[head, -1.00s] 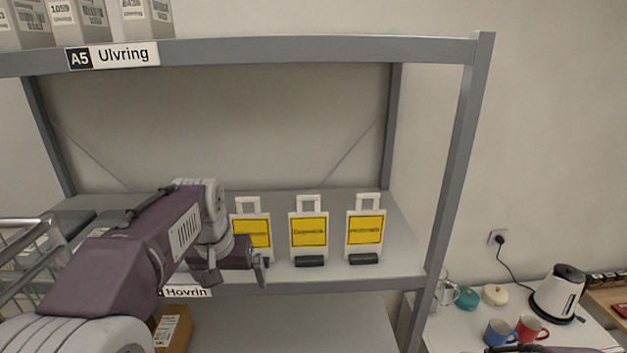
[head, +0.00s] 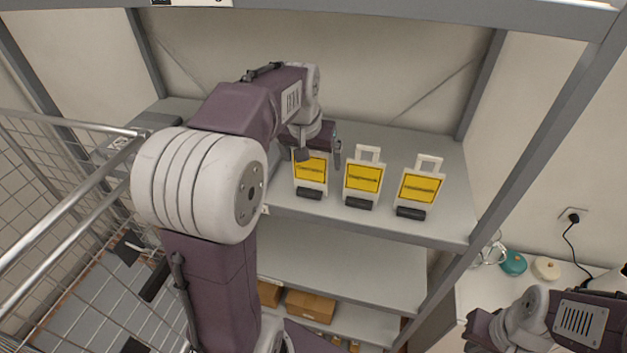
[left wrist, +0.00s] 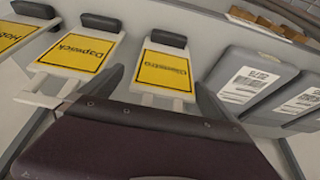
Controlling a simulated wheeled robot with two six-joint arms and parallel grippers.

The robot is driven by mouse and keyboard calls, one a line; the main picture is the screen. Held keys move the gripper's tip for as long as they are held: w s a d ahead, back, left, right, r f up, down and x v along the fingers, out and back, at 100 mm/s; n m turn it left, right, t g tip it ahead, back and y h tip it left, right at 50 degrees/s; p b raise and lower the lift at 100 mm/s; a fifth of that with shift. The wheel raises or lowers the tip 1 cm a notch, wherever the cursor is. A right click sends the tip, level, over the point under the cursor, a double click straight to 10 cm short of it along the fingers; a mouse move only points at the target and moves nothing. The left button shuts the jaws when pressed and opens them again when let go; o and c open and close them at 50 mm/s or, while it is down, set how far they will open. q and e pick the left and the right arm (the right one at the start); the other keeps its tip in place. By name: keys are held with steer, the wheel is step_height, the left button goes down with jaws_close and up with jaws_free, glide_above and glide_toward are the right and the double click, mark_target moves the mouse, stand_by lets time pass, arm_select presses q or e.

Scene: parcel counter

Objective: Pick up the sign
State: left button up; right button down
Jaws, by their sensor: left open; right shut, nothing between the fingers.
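Three white signs with yellow labels and top handles stand in a row on the shelf in dark feet: the left sign (head: 311,168), the middle sign (head: 363,177) and the right sign (head: 419,187). My left gripper (head: 320,153) is open at the top of the left sign and hides its handle. In the left wrist view the signs appear upside down, and the fingers lie on either side of the nearest sign (left wrist: 164,72). Whether they touch it I cannot tell. My right gripper (head: 479,330) is shut and empty at the lower right, away from the signs.
Grey lidded boxes (left wrist: 245,75) with barcode labels stand beside the signs. A grey upright (head: 545,140) bounds the shelf on the right. A wire cage (head: 50,170) is at the left. Cardboard boxes (head: 310,306) sit on a lower shelf.

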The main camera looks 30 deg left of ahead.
arm_select(q)
steer(key=shift+w+a+f, duration=0.1)
steer(key=shift+w+f, duration=0.1)
steer(key=shift+f, duration=0.35)
steer(key=shift+a+f, duration=0.15)
steer(key=shift+f, duration=0.15)
steer(key=shift+s+a, duration=0.2)
steer(key=shift+a, duration=0.1)
steer(key=shift+w+d, duration=0.2)
steer(key=shift+d, duration=0.1)
steer(key=c, duration=1.8)
steer(key=shift+c, duration=1)
steer(key=shift+a, duration=0.15)
arm_select(e)
steer(key=shift+s+a+r, duration=0.2)
steer(key=shift+s+r, duration=0.05)
steer(key=shift+r, duration=0.25)
